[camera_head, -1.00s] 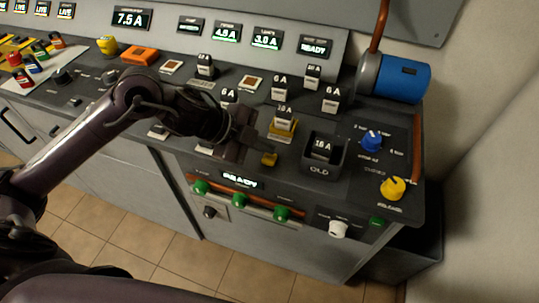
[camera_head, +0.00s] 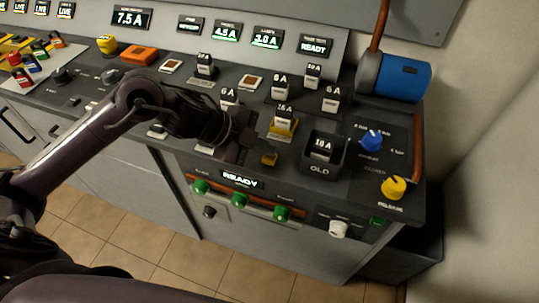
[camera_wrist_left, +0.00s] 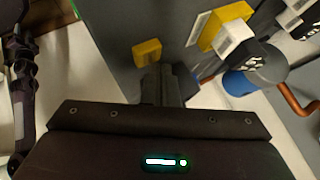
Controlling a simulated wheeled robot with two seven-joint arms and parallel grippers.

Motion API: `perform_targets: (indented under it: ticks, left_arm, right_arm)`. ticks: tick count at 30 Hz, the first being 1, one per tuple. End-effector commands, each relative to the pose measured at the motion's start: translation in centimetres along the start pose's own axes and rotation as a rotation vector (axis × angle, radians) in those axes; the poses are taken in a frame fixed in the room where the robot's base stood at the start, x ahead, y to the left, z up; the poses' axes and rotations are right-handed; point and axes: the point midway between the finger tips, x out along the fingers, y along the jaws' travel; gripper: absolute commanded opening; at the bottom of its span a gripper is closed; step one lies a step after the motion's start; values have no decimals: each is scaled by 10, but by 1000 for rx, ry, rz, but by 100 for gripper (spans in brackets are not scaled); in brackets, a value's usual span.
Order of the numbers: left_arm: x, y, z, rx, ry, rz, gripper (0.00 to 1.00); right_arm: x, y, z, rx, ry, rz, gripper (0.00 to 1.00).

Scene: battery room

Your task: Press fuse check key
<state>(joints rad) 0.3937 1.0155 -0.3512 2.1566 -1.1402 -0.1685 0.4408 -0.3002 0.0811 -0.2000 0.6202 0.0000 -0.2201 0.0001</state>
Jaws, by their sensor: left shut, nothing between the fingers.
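A small yellow key (camera_head: 269,159), which looks like the fuse check key, sits on the dark panel near the front edge, below a yellow-based fuse socket (camera_head: 283,127). No readable label shows on it. My left gripper (camera_head: 247,142) is shut and empty, just left of the key and above the panel. In the left wrist view the shut fingers (camera_wrist_left: 166,82) point at the yellow key (camera_wrist_left: 147,52), with the tips close to its lower edge. I cannot tell whether they touch. My right gripper is not in view.
White fuses stand close around the gripper, such as a 6 A fuse (camera_head: 279,88). A dark OLD bin (camera_head: 336,166) holding a fuse is right of the key. Blue (camera_head: 371,140) and yellow (camera_head: 393,188) knobs sit further right. A READY display (camera_head: 242,180) is on the front face.

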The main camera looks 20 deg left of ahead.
Motion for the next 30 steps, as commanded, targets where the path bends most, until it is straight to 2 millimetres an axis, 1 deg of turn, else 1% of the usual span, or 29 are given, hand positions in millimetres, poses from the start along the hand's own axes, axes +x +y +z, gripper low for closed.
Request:
perform_targets:
  ticks: [30]
  left_arm:
    - [6, 5, 5, 0, -1, 1, 0]
  right_arm:
    - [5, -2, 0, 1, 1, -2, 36]
